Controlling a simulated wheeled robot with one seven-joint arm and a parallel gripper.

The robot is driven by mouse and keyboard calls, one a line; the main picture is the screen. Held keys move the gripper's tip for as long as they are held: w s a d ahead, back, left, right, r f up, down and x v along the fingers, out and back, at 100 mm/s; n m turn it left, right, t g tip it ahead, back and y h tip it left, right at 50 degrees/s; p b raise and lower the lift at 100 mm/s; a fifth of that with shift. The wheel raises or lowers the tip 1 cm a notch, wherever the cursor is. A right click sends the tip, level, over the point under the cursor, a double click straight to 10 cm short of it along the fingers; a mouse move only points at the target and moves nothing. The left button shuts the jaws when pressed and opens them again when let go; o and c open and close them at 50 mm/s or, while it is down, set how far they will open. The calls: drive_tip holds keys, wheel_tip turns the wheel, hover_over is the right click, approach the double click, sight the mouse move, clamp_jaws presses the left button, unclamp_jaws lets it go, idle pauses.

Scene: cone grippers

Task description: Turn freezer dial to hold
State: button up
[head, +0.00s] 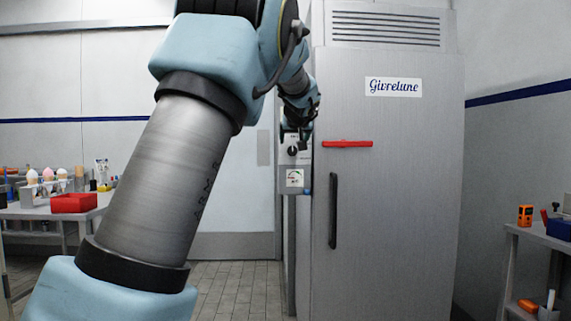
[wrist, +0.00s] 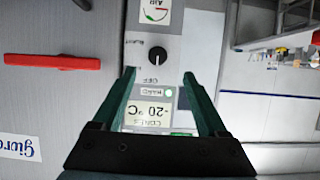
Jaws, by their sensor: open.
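The freezer (head: 390,200) is a tall grey cabinet labelled "Givrelune". A narrow control box (head: 281,180) is at its left side. The black round dial (head: 292,151) sits on the box's front; in the upside-down wrist view the dial (wrist: 154,56) lies just beyond the fingertips, between their lines. "OFF" is printed beside it, and another small label is hard to read. I cannot tell for sure where its pointer stands. My gripper (wrist: 158,75) is open, with green fingers spread and nothing between them. In the head view my gripper (head: 297,132) is at the box, partly hidden by my arm.
A panel with a "-20 °C" display (wrist: 152,115) and a gauge (wrist: 154,12) flank the dial. A red handle (head: 347,144) and a black door handle (head: 333,210) are on the freezer. A table with a red bin (head: 74,203) stands left, a side shelf (head: 540,232) right.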

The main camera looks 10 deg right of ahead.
sight(293, 150)
drive_tip(key=p+x, duration=0.1)
drive_tip(key=x, duration=0.2)
drive_tip(key=p+x, duration=0.2)
drive_tip(key=x, duration=0.2)
drive_tip(key=p+x, duration=0.1)
drive_tip(key=x, duration=0.2)
drive_tip(key=shift+w+d+r, duration=0.15)
drive_tip(key=shift+w+d, duration=0.15)
drive_tip(key=shift+w, duration=0.05)
drive_tip(key=shift+c, duration=0.2)
clamp_jaws()
